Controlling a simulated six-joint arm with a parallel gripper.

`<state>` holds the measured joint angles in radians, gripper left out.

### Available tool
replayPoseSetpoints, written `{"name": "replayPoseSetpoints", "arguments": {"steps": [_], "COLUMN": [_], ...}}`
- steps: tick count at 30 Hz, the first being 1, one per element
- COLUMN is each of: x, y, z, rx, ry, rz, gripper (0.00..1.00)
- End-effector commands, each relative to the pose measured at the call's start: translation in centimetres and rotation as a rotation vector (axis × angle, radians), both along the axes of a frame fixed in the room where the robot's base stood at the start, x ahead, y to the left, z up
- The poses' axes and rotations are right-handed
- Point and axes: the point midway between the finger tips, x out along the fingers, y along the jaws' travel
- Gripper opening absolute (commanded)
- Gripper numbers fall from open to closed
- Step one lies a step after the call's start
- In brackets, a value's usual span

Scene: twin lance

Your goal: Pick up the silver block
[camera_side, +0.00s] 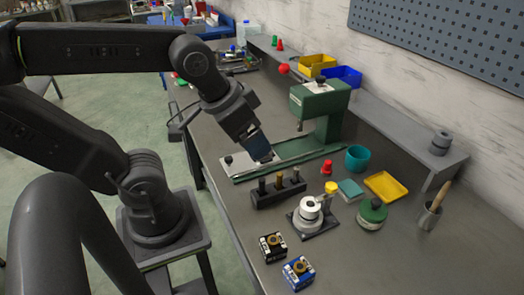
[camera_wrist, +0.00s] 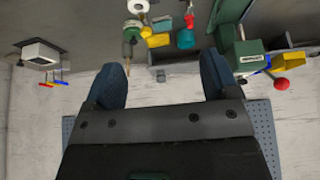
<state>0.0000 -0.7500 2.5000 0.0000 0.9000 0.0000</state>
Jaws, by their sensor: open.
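A flat, pale silver block (camera_side: 240,161) lies at the left end of the green machine's base in the side view. I cannot tell for certain that it is the task's silver block. My gripper (camera_side: 264,157) is just right of it, low over the green base, and its tips partly cover what lies beneath. Whether it touches anything is unclear. In the wrist view my gripper (camera_wrist: 163,72) has its two dark blue fingers spread wide, with nothing held between them. I cannot make out the silver block in the wrist view.
The green machine (camera_side: 322,108) rises close to the right of my gripper. A dark rack with pegs (camera_side: 278,191) stands in front. A white spool (camera_side: 311,208), teal cup (camera_side: 357,157), green-topped jar (camera_side: 372,212) and yellow tray (camera_side: 386,186) crowd the right.

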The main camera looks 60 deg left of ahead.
Motion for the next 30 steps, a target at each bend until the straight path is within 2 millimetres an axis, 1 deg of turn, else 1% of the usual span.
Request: {"name": "replayPoseSetpoints", "arguments": {"steps": [5,8,11,14,18,21,25,27,30], "x": [0.5,1.8,4.0,6.3,9.2,10.7,11.9,12.3,12.5], "y": [0.4,1.5,3.5,6.1,10.0,12.5,14.9,15.7,16.2], "z": [-0.1,-0.4,-1.1,-2.3,-4.4,-6.1,-7.8,-8.4,-9.1], "rx": [-0.006,-0.026,-0.052,-0.072,-0.081,-0.08,-0.078,-0.076,-0.074], "ry": [0.014,0.052,0.1,0.136,0.149,0.135,0.106,0.091,0.082], "rz": [0.048,0.184,0.41,0.676,1.037,1.256,1.455,1.518,1.563], "gripper": [0.81,0.81,0.81,0.81,0.81,0.81,0.81,0.81,0.81]}}
